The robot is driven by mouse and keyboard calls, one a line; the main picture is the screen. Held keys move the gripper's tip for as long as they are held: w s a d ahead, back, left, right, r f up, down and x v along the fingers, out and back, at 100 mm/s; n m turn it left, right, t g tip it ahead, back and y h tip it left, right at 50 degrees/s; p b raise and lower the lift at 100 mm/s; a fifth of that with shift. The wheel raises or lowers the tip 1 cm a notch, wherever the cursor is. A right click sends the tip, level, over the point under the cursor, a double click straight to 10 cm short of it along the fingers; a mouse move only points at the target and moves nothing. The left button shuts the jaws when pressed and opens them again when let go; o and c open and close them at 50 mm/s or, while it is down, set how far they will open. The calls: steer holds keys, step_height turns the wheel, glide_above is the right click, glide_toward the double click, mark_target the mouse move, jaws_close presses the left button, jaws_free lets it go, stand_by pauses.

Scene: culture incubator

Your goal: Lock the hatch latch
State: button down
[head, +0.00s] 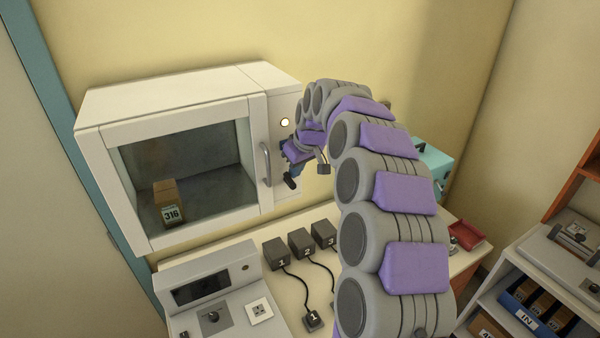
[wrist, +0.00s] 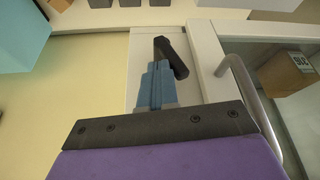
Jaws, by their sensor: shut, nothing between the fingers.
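The incubator hatch (head: 190,165) is a framed window door in the white cabinet, and it looks closed. Its grey bar handle (head: 265,164) also shows in the wrist view (wrist: 250,95). The latch (head: 290,183) is a short black lever on the panel right of the hatch, standing at a slant. In the wrist view the latch (wrist: 172,56) lies just beyond my fingertips. My gripper (head: 294,158) is in front of that panel, with blue fingers (wrist: 157,72) shut and empty beside the latch. I cannot tell whether they touch it. My arm hides part of the panel.
A box marked 316 (head: 168,204) sits inside the cabinet. A lit round button (head: 285,122) is above the latch. Several numbered black blocks (head: 301,243) with cables and a grey console (head: 213,296) stand on the bench below. A teal case (head: 432,160) is at the right.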

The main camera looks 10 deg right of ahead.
steer(key=shift+s+a+h, duration=0.2)
steer(key=shift+a+h, duration=0.3)
steer(key=shift+a, duration=0.2)
steer(key=shift+r, duration=0.1)
stand_by(0.4)
steer(key=shift+r+p, duration=0.35)
steer(key=shift+r, duration=0.4)
